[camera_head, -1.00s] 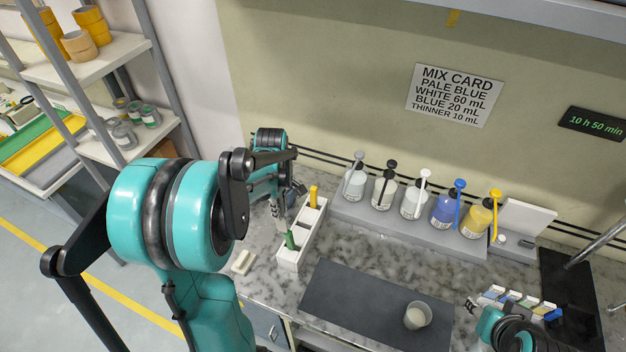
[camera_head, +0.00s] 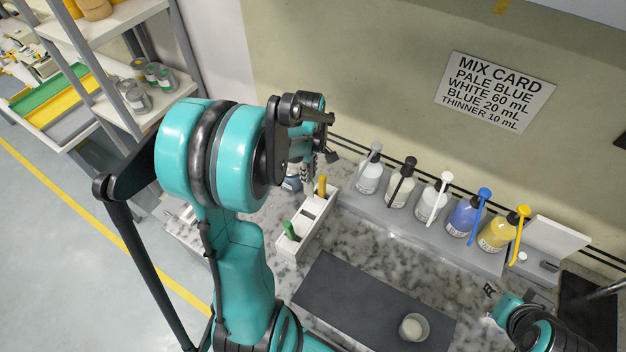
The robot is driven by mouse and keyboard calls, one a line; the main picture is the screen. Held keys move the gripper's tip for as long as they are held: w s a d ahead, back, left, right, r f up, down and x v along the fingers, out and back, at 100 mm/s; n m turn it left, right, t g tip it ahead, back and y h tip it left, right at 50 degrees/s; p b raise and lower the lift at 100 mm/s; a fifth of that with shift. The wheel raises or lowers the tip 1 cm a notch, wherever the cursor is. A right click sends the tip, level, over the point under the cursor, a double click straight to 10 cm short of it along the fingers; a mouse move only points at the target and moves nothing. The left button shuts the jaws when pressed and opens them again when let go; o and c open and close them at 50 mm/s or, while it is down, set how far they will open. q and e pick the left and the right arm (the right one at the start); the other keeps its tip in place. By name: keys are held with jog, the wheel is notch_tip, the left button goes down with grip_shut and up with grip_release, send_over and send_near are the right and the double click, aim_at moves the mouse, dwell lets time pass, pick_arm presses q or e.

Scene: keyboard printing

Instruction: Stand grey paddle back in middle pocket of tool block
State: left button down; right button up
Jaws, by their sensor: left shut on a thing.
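The white tool block (camera_head: 296,245) stands on the marbled counter left of centre. A green-handled tool (camera_head: 290,230) stands in its near end and a yellow-handled tool (camera_head: 322,187) in its far end. My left gripper (camera_head: 308,178) is beside the block's far end, close to the yellow handle, and shut on a grey piece (camera_head: 307,188). This looks like the grey paddle, mostly hidden by the fingers and small in view. I cannot tell whether its lower end touches the block. My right gripper (camera_head: 491,289) is at lower right, too small to read.
Several pump bottles stand on a grey ledge (camera_head: 400,222) behind the block. A dark mat (camera_head: 350,300) with a cup (camera_head: 414,327) lies in front. My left arm covers the counter's left part. Clear counter lies between the mat and the ledge.

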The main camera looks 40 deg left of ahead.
aim_at(307, 189)
pick_arm(q)
jog(key=f+b, duration=0.1)
jog(key=f, duration=0.1)
jog(key=f+b, duration=0.3)
jog(key=f, duration=0.2)
jog(key=shift+s, duration=0.4)
notch_tip(307, 189, down, 11)
jog(key=b, duration=1)
jog(key=shift+f, duration=0.1)
pick_arm(e)
notch_tip(307, 189, down, 15)
jog(key=shift+s+r, duration=0.2)
jog(key=shift+s, duration=0.2)
pick_arm(q)
jog(key=c, duration=1.3)
grip_release()
jog(key=shift+c, duration=0.2)
